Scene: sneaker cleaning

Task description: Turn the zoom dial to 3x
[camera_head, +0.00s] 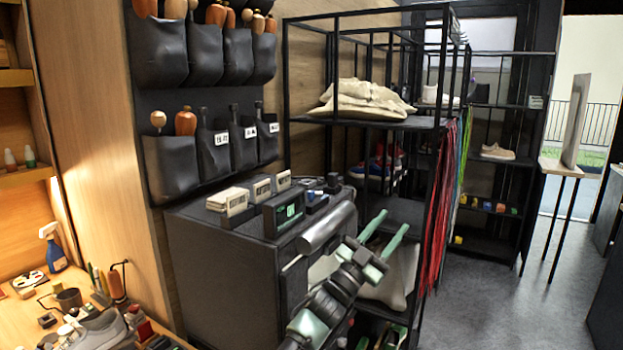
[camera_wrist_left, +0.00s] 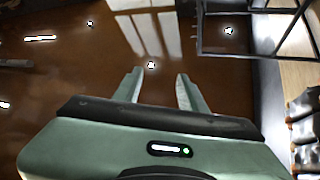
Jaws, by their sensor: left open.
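I cannot make out any zoom dial in either view. My left gripper (camera_head: 394,220) is in front of the black shelf rack, to the right of the dark cabinet, with its two pale green fingers spread apart and nothing between them. In the left wrist view the same gripper (camera_wrist_left: 160,74) shows its fingers open over a blurred brown surface with bright reflections. My right gripper is in neither view.
A dark cabinet (camera_head: 220,265) carries small labelled boxes and devices (camera_head: 284,211). A wooden workbench (camera_head: 15,320) with a spray bottle (camera_head: 53,247) and a grey shoe (camera_head: 98,332) is at lower left. Coloured laces (camera_head: 440,205) hang from the rack. Grey floor (camera_head: 490,290) is clear at right.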

